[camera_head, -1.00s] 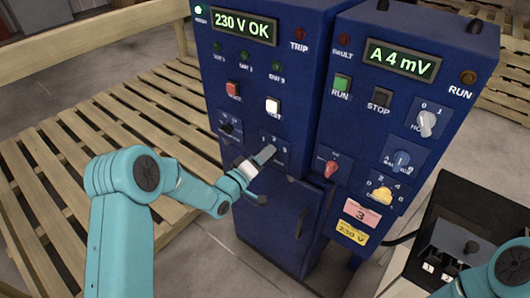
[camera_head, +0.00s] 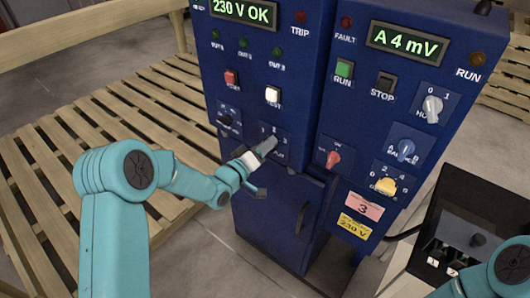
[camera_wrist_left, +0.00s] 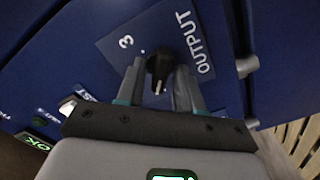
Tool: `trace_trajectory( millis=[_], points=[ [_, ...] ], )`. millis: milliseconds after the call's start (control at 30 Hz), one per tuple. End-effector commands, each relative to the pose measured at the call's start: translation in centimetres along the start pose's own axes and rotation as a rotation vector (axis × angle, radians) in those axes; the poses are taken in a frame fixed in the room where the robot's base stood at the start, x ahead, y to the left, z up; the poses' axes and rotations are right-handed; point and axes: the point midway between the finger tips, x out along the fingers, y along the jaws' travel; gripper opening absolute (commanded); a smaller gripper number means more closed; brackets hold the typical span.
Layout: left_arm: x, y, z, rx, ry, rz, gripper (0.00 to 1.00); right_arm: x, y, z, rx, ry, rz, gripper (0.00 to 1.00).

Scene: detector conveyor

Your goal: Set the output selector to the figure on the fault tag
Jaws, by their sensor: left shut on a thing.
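The output selector is a black knob (camera_wrist_left: 158,64) on a blue plate marked OUTPUT. In the left wrist view it stands between my left fingers. My left gripper (camera_wrist_left: 160,88) is shut on it. In the head view my left gripper (camera_head: 266,148) covers most of the knob, below the small figures 1, 2, 3. A pale mark on the knob faces my wrist, away from the printed 3; the other figures are hidden in the wrist view. The pink fault tag (camera_head: 364,206) on the right cabinet reads 3. My right arm enters at lower right; its gripper is out of frame.
The left cabinet display (camera_head: 243,12) reads 230 V OK. The right one (camera_head: 407,42) reads A 4 mV. A red knob (camera_head: 333,159), blue knob (camera_head: 405,149) and yellow knob (camera_head: 386,186) are to the right. A wooden pallet (camera_head: 60,170) lies at left.

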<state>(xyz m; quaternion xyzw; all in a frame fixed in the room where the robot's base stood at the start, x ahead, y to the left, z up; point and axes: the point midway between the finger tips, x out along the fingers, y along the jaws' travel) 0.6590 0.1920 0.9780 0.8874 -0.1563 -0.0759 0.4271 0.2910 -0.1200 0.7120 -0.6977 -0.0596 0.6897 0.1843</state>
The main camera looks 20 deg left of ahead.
Motion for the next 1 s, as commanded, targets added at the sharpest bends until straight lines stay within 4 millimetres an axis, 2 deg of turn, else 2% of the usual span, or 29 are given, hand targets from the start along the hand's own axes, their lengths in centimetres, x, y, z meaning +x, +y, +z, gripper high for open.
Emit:
trace_trajectory(
  millis=[33,300,700,1000],
  points=[
    [0.0,-0.6,0.4,0.039,0.004,0.002,0.06,1.8,0.6,0.0,0.0,0.0,0.0,0.0],
    [0.0,-0.6,0.6,0.288,0.005,0.002,0.06,6.8,2.5,-0.1,0.0,0.0,0.0,0.0],
    [-0.1,-0.3,0.6,0.669,0.005,0.001,0.06,13.7,4.9,-0.3,0.0,0.0,0.0,0.0],
    [0.0,-0.2,0.6,0.954,0.005,0.0,0.06,18.0,6.5,-0.3,0.0,0.0,0.0,0.0]
  ],
)
